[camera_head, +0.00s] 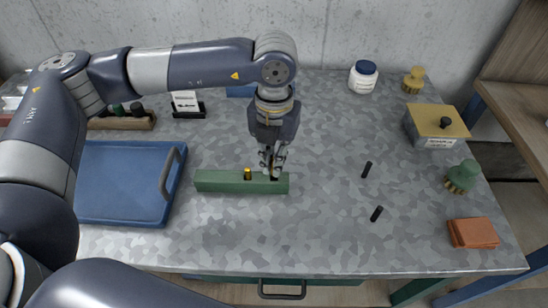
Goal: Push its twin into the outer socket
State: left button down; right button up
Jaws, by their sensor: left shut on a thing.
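A long green block (215,182) lies on the grey mottled table, left of centre. A small yellow and black piece (248,174) stands upright in its top, near the middle. My left gripper (272,170) points down over the block's right end. It is shut on a small dark piece, mostly hidden by the fingers, at the block's top. I cannot tell how deep that piece sits, and the socket under it is hidden. Two black pegs lie loose to the right, one farther back (366,169) and one nearer (376,213). My right gripper is not in view.
A blue tray (120,205) lies left of the block. A white jar (363,78), a yellow-lidded box (437,125), green (462,176) and yellow (413,80) brushes and brown-orange pads (473,233) stand at the right. The table around the loose pegs is clear.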

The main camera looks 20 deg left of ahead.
pick_arm(q)
jog(key=shift+b, duration=0.35)
dwell(0.6)
jog(key=shift+b, duration=0.35)
jog(key=shift+f+b, duration=0.6)
jog(key=shift+b, duration=0.05)
jog(key=shift+f+b, duration=1.35)
jog(key=c, duration=1.7)
grip_release()
jog(key=shift+o, duration=0.2)
